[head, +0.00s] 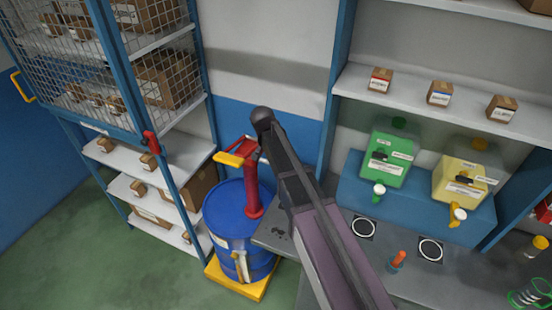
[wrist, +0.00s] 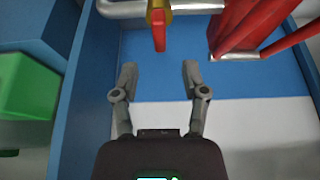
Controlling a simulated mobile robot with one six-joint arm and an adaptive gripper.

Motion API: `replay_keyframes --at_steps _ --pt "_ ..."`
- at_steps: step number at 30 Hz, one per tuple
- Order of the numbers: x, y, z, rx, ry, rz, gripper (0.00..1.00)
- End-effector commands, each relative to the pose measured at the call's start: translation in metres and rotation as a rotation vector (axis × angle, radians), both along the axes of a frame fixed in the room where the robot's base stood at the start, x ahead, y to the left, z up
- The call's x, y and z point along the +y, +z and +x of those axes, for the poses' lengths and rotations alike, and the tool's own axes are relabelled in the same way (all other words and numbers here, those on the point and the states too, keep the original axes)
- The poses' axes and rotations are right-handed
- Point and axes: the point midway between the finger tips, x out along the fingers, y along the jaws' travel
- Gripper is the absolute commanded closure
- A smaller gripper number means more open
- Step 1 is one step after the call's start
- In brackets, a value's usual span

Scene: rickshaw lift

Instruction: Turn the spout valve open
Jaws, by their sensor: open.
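In the wrist view, the spout valve is a brass body (wrist: 159,6) with a red lever (wrist: 159,32) at the top centre, on a grey metal pipe (wrist: 120,9). My gripper (wrist: 160,76) is open and empty, with its two fingers apart below the lever in the picture. A gap shows between the fingertips and the lever. In the head view, a red pump (head: 251,185) with a yellow handle (head: 234,155) stands on a blue drum (head: 238,205). My arm reaches up beside the pump and hides the valve and my gripper there.
The drum stands on a yellow base (head: 243,284). A grey counter (head: 405,262) lies to the right, with a green dispenser (head: 389,158) and a yellow dispenser (head: 464,178). A mesh cabinet (head: 92,55) and shelves stand left. Green floor is clear at lower left.

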Motion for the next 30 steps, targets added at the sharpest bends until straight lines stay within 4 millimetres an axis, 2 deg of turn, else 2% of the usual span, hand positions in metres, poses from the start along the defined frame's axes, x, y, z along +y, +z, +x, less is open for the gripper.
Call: replay_keyframes --at_steps 1,18,30 --pt "-0.001 -0.008 0.002 0.0 -0.001 0.0 0.43" --pt "-0.008 -0.05 0.019 0.0 -0.001 -0.001 0.43" --pt "-0.01 -0.061 0.024 0.0 -0.002 0.0 0.43"
